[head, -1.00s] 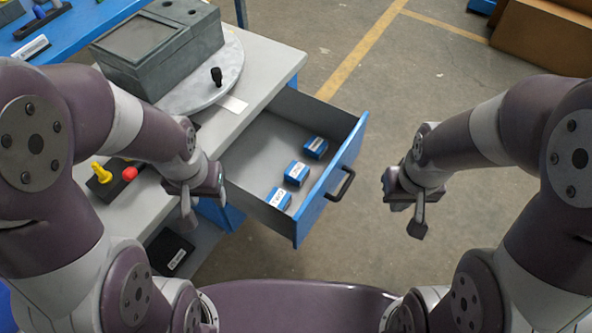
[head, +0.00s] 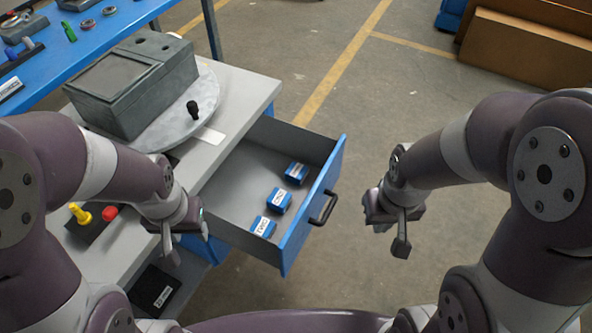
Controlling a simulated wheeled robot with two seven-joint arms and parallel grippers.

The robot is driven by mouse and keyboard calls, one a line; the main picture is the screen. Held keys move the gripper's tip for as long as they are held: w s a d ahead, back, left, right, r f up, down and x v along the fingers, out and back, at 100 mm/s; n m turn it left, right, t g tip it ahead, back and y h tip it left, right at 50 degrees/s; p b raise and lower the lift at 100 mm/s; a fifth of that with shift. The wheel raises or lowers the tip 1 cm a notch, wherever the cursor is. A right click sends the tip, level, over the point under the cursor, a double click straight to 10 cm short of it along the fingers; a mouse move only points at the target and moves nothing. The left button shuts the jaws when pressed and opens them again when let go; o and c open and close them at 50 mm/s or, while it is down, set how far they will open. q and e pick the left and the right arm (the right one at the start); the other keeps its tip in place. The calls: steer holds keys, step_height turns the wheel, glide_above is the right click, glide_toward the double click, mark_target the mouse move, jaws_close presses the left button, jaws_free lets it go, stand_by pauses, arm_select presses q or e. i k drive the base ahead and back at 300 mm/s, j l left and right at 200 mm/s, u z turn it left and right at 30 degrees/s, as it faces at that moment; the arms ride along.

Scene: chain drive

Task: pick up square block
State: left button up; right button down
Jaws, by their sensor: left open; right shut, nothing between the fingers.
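Three small blue blocks with white labels lie in a row in the open drawer (head: 228,190): a near one (head: 262,227), a middle one (head: 279,200) and a far one (head: 296,173). The label text is too small to read surely, and I cannot tell which block is the square one. My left gripper (head: 178,243) is open and empty, left of the drawer near the table's edge. My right gripper (head: 390,230) is shut and empty, over the floor to the right of the drawer front. Neither touches a block.
The drawer front has a black handle (head: 323,207). A grey box (head: 130,85) sits on a round plate on the table, beside a black knob (head: 193,110). Yellow and red pegs (head: 95,213) stand at left.

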mark_target(261, 227)
steer(key=i+l+u, duration=0.4)
steer(key=l, duration=0.2)
steer(key=i+l+u, duration=0.15)
steer(key=l, duration=0.2)
steer(key=i+l+u, duration=0.2)
steer(key=l, duration=0.15)
steer(key=l+u, duration=0.2)
steer(key=l, duration=0.15)
